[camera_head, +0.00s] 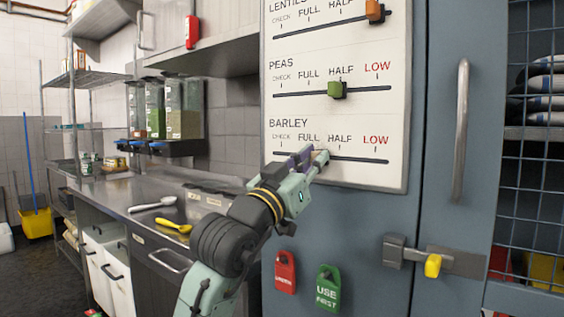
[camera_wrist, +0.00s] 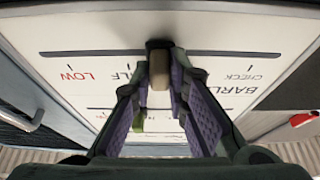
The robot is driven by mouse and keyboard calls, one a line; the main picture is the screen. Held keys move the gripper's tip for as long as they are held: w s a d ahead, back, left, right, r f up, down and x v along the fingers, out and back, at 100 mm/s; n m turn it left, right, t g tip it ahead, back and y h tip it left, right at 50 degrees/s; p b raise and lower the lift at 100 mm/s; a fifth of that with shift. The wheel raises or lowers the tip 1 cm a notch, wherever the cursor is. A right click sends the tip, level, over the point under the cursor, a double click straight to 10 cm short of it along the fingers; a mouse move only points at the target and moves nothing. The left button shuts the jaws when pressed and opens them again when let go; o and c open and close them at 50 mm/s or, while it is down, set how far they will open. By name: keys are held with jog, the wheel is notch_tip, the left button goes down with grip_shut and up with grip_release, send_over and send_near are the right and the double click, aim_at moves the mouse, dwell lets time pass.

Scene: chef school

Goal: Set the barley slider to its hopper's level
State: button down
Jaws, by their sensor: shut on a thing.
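The barley slider's track (camera_head: 365,160) is the lowest on the white level board (camera_head: 395,178), marked CHECK, FULL, HALF and a red LOW. My gripper (camera_head: 314,158) is at this track, its fingers covering the part between FULL and HALF. In the wrist view, which shows the board upside down, my gripper (camera_wrist: 158,78) is shut on the tan slider knob (camera_wrist: 158,68). The knob appears to be between the HALF and FULL marks; its exact spot is partly hidden by the fingers. Clear hoppers (camera_head: 183,98) hang at the back left; their labels are too small to read.
Above, the green peas knob (camera_head: 337,90) is at HALF and the orange lentils knob (camera_head: 375,11) is near LOW. A door handle (camera_head: 461,130) and a yellow-ended latch (camera_head: 432,265) are to the right. Red (camera_head: 285,272) and green (camera_head: 328,288) tags hang below the board.

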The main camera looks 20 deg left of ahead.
aim_at(339, 151)
jog(key=d, duration=0.1)
jog(key=s+d, duration=0.1)
jog(key=d, duration=0.1)
jog(key=shift+s+d, duration=0.15)
jog(key=shift+d, duration=0.05)
jog(key=c, duration=1.6)
grip_release()
jog(key=shift+o, duration=0.2)
jog(key=shift+a, duration=0.1)
jog(key=v, duration=1.2)
jog(key=shift+f, duration=0.1)
